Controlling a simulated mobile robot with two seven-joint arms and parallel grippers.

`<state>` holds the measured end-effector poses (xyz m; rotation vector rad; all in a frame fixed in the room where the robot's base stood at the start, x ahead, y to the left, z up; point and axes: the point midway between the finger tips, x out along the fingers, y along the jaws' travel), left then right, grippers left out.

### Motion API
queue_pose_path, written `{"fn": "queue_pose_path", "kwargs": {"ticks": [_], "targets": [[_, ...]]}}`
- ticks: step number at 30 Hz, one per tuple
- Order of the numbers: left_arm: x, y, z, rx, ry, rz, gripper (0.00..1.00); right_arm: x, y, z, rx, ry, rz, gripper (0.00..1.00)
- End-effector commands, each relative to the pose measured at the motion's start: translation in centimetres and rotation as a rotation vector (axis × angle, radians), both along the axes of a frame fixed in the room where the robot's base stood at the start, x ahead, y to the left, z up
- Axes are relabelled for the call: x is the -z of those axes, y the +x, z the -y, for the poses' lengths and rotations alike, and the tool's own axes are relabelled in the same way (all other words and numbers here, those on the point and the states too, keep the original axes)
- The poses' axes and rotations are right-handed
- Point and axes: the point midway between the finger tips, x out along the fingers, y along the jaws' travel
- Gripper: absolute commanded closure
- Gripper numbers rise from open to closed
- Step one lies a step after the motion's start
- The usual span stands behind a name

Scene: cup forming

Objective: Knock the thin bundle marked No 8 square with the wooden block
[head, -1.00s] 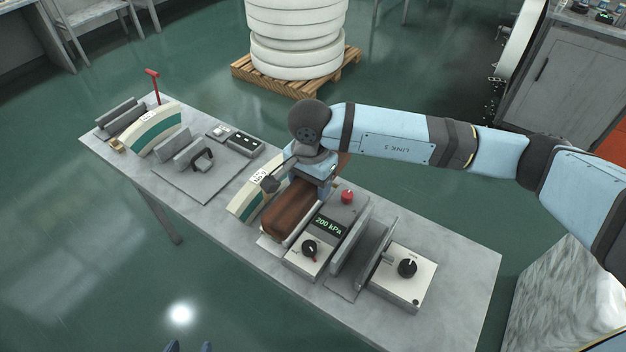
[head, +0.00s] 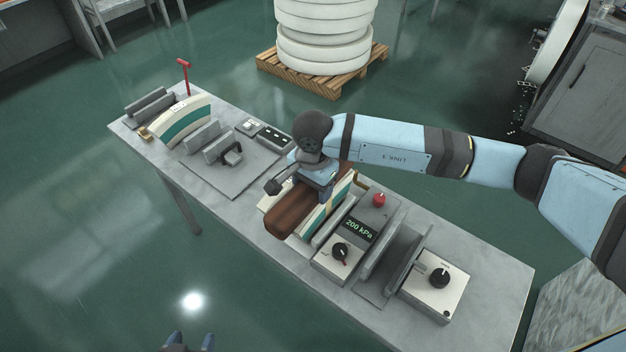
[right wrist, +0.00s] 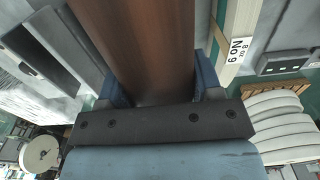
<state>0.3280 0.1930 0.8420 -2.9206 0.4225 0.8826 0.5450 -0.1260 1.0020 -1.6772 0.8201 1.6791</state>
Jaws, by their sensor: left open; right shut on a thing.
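My right gripper (head: 314,178) is shut on the brown wooden block (head: 289,213), held low over the table; the block fills the middle of the right wrist view (right wrist: 140,45). A thin cream and green bundle (head: 318,220) with a tan band stands just right of the block, by a grey plate; its number is not legible. I cannot tell whether the block touches it. Left of the block, a cream bundle marked No 9 shows in the right wrist view (right wrist: 233,60); the block and gripper mostly hide it in the head view. My left gripper (head: 190,345) is open and empty at the bottom edge.
A pressure box (head: 344,250) reading 200 kPa with a red button stands right of the thin bundle, then upright grey plates (head: 385,248) and a dial box (head: 434,283). A thick green-striped bundle (head: 180,125) and a handled jig (head: 229,155) stand left.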

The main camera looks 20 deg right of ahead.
Motion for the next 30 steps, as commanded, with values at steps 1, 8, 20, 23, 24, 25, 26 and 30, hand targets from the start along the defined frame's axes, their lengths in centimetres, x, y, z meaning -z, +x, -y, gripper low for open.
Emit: {"fn": "queue_pose_path", "kwargs": {"ticks": [1,8,20,23,24,25,26,30], "targets": [[0.3,0.0,0.0,0.000,0.000,0.000,0.35,0.5,0.0,0.0,0.000,0.001,0.002,0.83],[0.4,0.0,0.0,0.000,0.000,0.000,0.35,1.0,0.1,0.0,-0.001,0.002,0.002,0.83],[1.7,0.1,-0.1,-0.002,0.000,0.003,0.35,2.5,0.0,0.0,-0.001,0.000,0.002,0.83],[2.9,0.1,-0.1,-0.002,0.000,0.004,0.35,3.8,0.0,0.0,-0.001,0.000,0.001,0.83],[3.4,0.1,-0.1,-0.002,0.000,0.003,0.35,4.3,0.0,0.0,-0.001,0.000,0.001,0.83],[3.8,0.1,-0.1,-0.002,0.000,0.003,0.35,4.6,0.0,0.0,-0.001,0.000,0.001,0.83],[4.1,0.1,-0.1,-0.002,0.000,0.003,0.35,4.9,0.0,0.0,-0.001,0.000,0.001,0.83],[3.9,0.0,-0.1,-0.002,0.002,-0.004,0.35,4.4,0.0,0.0,0.000,0.001,0.001,0.84]]}}
